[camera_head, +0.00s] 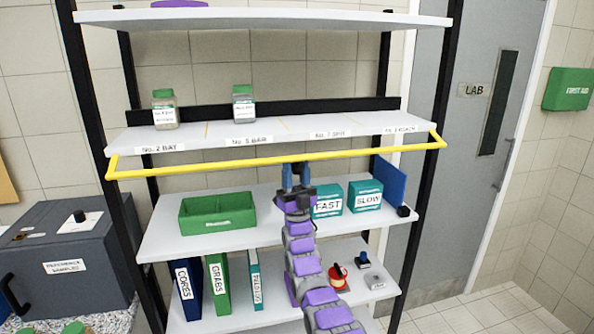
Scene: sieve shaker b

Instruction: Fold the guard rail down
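The guard rail (220,168) is a thin yellow bar running across the front of the upper-middle shelf (215,138). Its short end arms reach back to the shelf's left and right ends. The long bar hangs just below the shelf's front edge and its labels. My gripper (296,168) has blue fingers pointing up at the middle of the rail. The fingers are apart with a gap between them and nothing seen in it. Their tips overlap the rail in this view; I cannot tell whether they touch it.
Two green-lidded jars (164,110) (243,104) stand on the railed shelf. The shelf below holds a green bin (217,213), teal FAST (327,202) and SLOW (365,196) boxes and a blue panel (388,184). Binders (188,287) stand lower. A dark grey case (62,250) is left.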

